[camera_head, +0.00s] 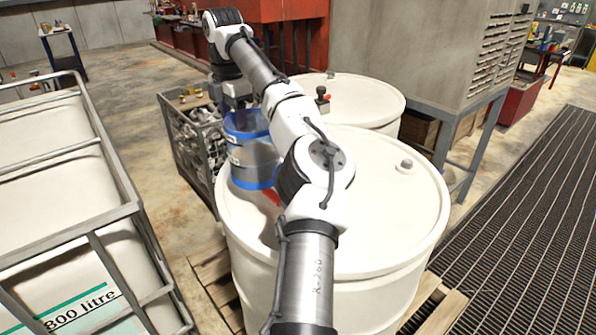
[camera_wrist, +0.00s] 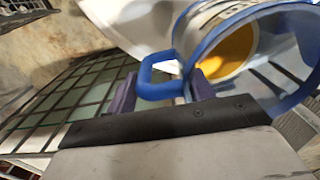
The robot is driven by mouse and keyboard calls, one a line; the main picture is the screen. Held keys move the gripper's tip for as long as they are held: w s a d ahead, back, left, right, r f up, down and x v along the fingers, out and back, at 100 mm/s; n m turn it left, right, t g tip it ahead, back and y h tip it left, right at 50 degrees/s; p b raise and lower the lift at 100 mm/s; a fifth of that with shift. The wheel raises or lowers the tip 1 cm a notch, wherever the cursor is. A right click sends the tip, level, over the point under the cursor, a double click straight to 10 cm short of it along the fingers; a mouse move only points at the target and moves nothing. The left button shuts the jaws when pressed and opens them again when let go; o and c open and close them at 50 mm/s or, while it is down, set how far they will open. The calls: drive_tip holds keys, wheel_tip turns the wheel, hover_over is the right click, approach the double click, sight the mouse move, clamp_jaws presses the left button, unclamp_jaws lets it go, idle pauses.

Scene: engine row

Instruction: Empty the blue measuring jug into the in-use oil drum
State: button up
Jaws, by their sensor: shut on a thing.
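The blue measuring jug (camera_head: 252,160), clear-walled with blue bands at top and bottom, looks about upright at the left rim of the near white drum (camera_head: 395,225). I cannot tell if it touches the drum. My arm hides its right side. In the wrist view my gripper (camera_wrist: 162,88) is shut on the jug's blue handle, and amber liquid shows inside the jug (camera_wrist: 285,92). A second white drum (camera_head: 365,95) stands behind, with a black and red fitting at its left. A small red piece (camera_head: 272,196) shows beside the jug's base, mostly hidden. I cannot tell which drum is in use.
A wire crate (camera_head: 190,150) of metal parts stands left of the drums. A caged white tank (camera_head: 60,190) fills the left foreground. The near drum sits on a wooden pallet (camera_head: 213,270). A grey cabinet (camera_head: 440,50) on legs stands behind, and floor grating (camera_head: 530,220) lies right.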

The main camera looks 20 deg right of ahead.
drive_tip(key=shift+w+d, duration=0.15)
drive_tip(key=shift+d, duration=0.15)
